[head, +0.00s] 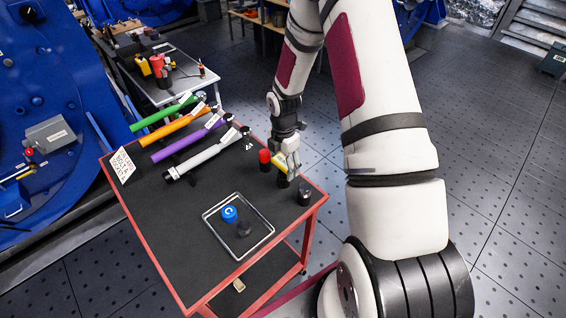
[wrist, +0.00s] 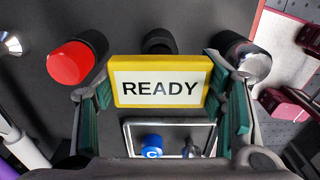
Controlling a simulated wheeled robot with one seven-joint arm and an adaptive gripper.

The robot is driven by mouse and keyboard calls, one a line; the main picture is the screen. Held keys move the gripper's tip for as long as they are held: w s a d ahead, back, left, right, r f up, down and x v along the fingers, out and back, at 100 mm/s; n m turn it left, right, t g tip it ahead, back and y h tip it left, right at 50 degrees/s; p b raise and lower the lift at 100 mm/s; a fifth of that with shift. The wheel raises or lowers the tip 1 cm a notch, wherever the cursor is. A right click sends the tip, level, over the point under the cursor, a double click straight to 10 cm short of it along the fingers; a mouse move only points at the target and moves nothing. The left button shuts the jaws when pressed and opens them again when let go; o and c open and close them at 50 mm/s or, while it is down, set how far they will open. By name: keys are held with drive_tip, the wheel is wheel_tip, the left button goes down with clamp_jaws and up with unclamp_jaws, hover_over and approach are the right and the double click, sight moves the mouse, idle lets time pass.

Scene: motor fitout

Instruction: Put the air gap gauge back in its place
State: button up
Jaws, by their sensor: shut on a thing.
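My gripper (head: 288,163) is over the right side of the red-edged cart, shut on a yellow block with a white READY label (wrist: 161,82). The block also shows in the head view (head: 280,161). In the wrist view, green finger pads stand at both its sides. A red-capped cylinder (head: 265,160), a black cylinder (wrist: 160,41) and a dark cylinder with a silver top (head: 305,195) stand close by. I cannot tell which thing, if any, is the air gap gauge. Whether the block touches the black cylinder is unclear.
The cart top (head: 185,205) holds a metal-rimmed tray (head: 211,227) with a blue-topped piece (head: 229,213) and a dark piece. Green, orange, purple and white tools lie at its back, with a lettered sign (head: 122,165) at the left. Bare mat lies left of the tray.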

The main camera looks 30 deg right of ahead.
sight(284, 162)
drive_tip(key=shift+f, duration=0.7)
drive_tip(key=o, duration=1.6)
wheel_tip(284, 162, up, 12)
